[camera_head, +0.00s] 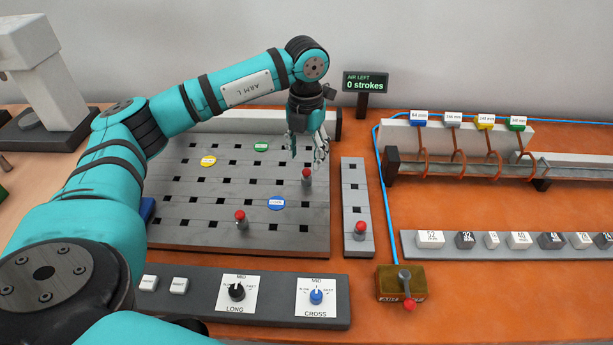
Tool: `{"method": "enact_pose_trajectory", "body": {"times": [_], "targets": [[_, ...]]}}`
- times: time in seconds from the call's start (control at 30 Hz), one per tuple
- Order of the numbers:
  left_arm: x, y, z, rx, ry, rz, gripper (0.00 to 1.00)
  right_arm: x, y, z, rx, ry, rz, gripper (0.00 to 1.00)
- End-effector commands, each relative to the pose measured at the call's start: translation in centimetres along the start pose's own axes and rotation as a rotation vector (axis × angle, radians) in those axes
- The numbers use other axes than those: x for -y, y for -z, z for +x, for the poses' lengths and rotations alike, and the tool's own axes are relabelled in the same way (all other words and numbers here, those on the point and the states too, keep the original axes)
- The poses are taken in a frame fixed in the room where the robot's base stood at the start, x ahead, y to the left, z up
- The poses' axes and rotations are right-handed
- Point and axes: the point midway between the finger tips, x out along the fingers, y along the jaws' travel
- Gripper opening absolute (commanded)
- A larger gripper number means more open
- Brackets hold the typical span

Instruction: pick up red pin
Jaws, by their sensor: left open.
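Three red-topped pins with grey bodies stand upright in the head view. One red pin (307,177) is at the right part of the grey slotted board (190,233). A second red pin (241,219) stands nearer the front of that board. A third red pin (360,230) stands on the narrow slotted strip (353,180) to the right. My left gripper (308,158) hangs over the back right part of the board, fingers pointing down. It is open and appears just behind and above the first pin. I cannot tell whether it touches it. My right gripper is not in view.
Yellow, green and blue discs (277,203) lie on the board. A control panel (190,292) with knobs lies in front. A red-knobbed lever box (402,283) stands front right. Coils (455,150) and a row of labelled blocks (520,240) are at right. A display (366,83) stands behind.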

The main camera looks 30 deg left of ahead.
Motion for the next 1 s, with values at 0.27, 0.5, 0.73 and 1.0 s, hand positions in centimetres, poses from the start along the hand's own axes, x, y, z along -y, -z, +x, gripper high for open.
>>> {"method": "enact_pose_trajectory", "body": {"times": [0.27,0.5,0.73,1.0], "targets": [[0.1,0.1,2.2,-0.002,-0.001,0.001,0.52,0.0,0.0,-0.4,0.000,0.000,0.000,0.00],[0.3,0.4,5.7,-0.002,0.000,0.000,0.52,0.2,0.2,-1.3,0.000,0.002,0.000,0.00],[0.4,0.3,6.8,0.001,0.001,0.001,0.52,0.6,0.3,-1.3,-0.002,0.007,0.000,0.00],[0.4,0.3,6.8,0.001,0.001,0.001,0.33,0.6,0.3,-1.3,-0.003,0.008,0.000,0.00]]}}
